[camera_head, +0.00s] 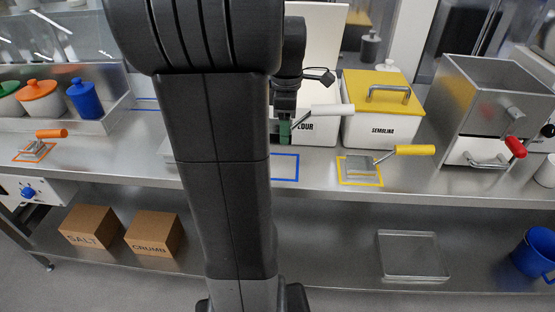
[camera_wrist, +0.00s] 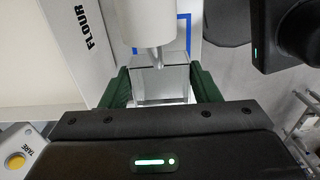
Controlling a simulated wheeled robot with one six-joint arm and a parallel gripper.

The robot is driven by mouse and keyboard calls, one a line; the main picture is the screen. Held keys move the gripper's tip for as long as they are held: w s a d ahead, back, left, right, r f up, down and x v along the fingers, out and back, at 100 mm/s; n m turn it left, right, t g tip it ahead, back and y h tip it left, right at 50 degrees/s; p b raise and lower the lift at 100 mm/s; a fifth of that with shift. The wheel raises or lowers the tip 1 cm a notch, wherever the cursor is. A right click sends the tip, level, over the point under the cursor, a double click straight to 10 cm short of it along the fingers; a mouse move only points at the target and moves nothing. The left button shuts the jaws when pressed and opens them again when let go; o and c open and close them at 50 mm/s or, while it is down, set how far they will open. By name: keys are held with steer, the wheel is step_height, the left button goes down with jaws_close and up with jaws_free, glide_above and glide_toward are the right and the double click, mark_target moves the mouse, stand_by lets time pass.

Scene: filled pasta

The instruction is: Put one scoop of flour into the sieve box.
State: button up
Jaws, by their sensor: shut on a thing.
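My gripper (camera_head: 285,132) is at the left front of the white flour bin (camera_head: 322,132), above the counter. In the wrist view its green fingers (camera_wrist: 162,88) are shut on the clear, metallic block of a white-handled scoop (camera_wrist: 155,25). The white handle (camera_head: 332,110) points right across the bin's front in the head view.
A yellow-lidded semolina bin (camera_head: 382,125) stands right of the flour bin. A yellow-handled scoop (camera_head: 412,150) and an orange-handled scoop (camera_head: 50,133) lie on the counter. The blue outline (camera_head: 285,178) is empty. A TARE button (camera_wrist: 16,160) shows in the wrist view. My arm hides the middle counter.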

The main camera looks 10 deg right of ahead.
mark_target(285, 167)
steer(key=shift+f+b, duration=0.2)
steer(key=shift+b, duration=0.3)
step_height(285, 167, down, 10)
steer(key=shift+r+b, duration=0.25)
steer(key=shift+b, duration=0.2)
steer(key=shift+f, duration=0.15)
steer(key=o, duration=1)
step_height(285, 167, up, 12)
steer(key=shift+r+p, duration=0.2)
steer(key=shift+p, duration=0.45)
